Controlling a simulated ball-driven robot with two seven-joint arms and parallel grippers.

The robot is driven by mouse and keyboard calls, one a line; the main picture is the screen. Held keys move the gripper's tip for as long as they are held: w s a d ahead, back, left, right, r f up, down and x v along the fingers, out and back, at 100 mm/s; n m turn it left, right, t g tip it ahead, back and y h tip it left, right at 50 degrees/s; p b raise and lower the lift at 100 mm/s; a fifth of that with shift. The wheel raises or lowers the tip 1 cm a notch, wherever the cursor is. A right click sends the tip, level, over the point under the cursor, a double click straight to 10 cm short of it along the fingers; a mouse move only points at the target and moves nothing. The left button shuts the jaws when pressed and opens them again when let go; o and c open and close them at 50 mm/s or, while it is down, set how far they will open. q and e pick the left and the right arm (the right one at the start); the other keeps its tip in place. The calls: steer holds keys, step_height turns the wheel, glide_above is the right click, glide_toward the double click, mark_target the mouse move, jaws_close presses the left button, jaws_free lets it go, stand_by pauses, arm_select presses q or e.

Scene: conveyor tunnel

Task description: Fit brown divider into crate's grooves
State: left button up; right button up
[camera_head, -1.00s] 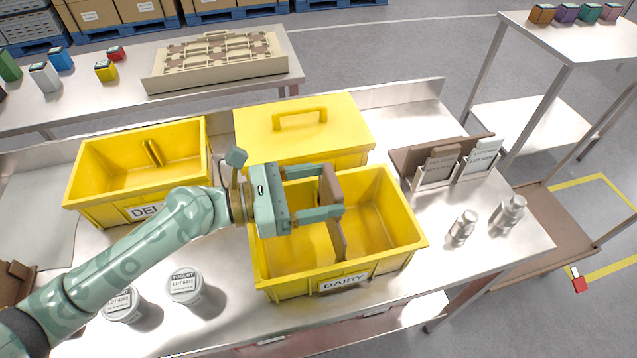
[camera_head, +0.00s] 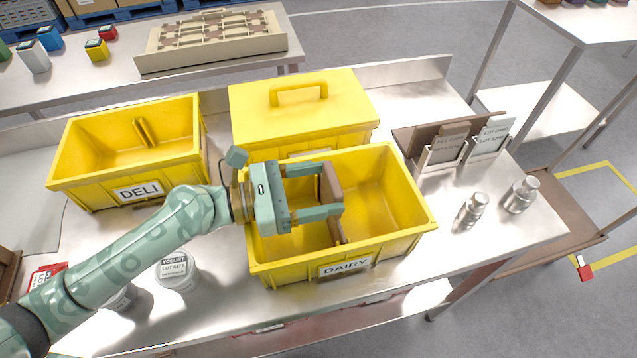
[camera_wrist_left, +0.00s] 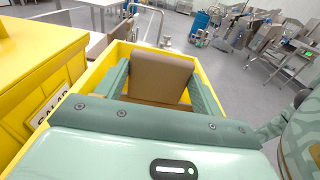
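The yellow crate labelled DAIRY (camera_head: 408,238) stands open on the metal table, right of centre. My left gripper (camera_head: 331,189) reaches over it from the left, its fingers apart on either side of the brown divider (camera_head: 331,184). In the left wrist view the divider (camera_wrist_left: 162,75) fills the gap between the fingers, and they appear to press on its side edges. The divider is upright inside the crate, its lower part showing below the near finger. Whether its edges sit in the grooves is hidden. My right gripper is out of view.
A lidded yellow box (camera_head: 357,103) stands close behind the crate. An open DELI crate (camera_head: 82,181) is at left. A holder with cards (camera_head: 440,152) and metal bottles (camera_head: 472,211) are at right. A yogurt tub (camera_head: 177,270) stands near my left arm.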

arm_select(q)
steer(key=o, duration=0.5)
steer(key=shift+r, duration=0.2)
steer(key=s+r+p, duration=1.2)
steer(key=s+p, duration=0.1)
steer(key=s, duration=0.1)
steer(key=shift+d+r, duration=0.3)
steer(key=shift+d, duration=0.05)
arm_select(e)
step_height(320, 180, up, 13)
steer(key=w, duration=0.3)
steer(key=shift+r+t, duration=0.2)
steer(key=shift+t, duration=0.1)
